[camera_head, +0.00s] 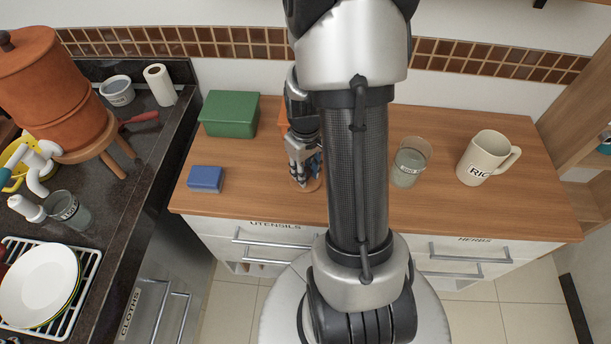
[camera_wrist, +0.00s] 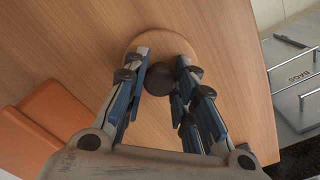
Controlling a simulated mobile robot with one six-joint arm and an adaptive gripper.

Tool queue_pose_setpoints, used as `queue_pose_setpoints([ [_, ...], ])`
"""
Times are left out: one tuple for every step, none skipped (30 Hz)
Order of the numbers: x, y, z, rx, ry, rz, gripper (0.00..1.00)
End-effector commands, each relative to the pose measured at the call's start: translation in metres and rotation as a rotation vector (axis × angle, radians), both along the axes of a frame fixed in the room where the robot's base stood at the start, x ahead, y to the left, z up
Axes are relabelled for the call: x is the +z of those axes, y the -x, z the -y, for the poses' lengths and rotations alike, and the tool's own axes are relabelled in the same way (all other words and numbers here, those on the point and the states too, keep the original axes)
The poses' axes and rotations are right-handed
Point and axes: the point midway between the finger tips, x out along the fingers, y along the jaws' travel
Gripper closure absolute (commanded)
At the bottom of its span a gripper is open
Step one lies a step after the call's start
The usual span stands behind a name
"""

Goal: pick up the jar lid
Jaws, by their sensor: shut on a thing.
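The jar lid (camera_wrist: 165,36) is a round tan-orange disc with a dark round knob, seen from above in the wrist view. In the head view only part of the lid (camera_head: 309,186) shows, under my gripper (camera_head: 303,174), left of my arm on the wooden worktop. In the wrist view the two fingers of my gripper (camera_wrist: 163,65) stand on either side of the knob and are shut on it. Part of the lid is hidden by the fingers. I cannot tell whether the lid rests on the wood or is slightly above it.
A green box (camera_head: 229,114) and a blue box (camera_head: 205,179) stand left on the wooden worktop (camera_head: 260,192). An orange object (camera_wrist: 42,125) lies near my gripper. A glass (camera_head: 410,163) and a cream mug (camera_head: 484,158) stand right. A large orange pot (camera_head: 45,90) stands far left.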

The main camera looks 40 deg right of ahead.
Motion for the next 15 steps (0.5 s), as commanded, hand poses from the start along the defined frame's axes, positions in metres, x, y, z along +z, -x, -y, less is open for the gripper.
queue_pose_setpoints([
  [0.000,0.000,0.000,0.000,0.000,0.000,0.95],
  [0.000,0.000,0.000,0.000,0.000,0.000,0.95],
  [0.000,0.000,0.000,0.000,0.000,0.000,0.95],
  [0.001,0.000,0.000,0.000,0.000,0.000,0.95],
  [0.002,0.000,0.000,0.000,0.000,0.000,0.95],
  [0.004,0.000,0.000,0.000,0.000,0.001,0.95],
  [0.005,0.000,0.000,0.000,0.001,0.001,0.95],
  [0.008,0.000,0.000,0.000,0.001,0.001,0.95],
  [0.011,-0.001,0.000,0.000,0.001,0.002,0.95],
  [0.015,-0.001,0.000,0.000,0.001,0.002,0.95],
  [0.018,-0.001,0.001,0.000,0.002,0.003,0.95],
  [0.025,-0.001,0.001,0.000,0.002,0.003,0.95],
  [0.031,-0.001,0.000,0.000,0.002,0.003,0.95],
  [0.037,-0.001,0.001,0.000,0.002,0.004,0.95],
  [0.046,-0.001,0.001,0.000,0.002,0.004,0.95],
])
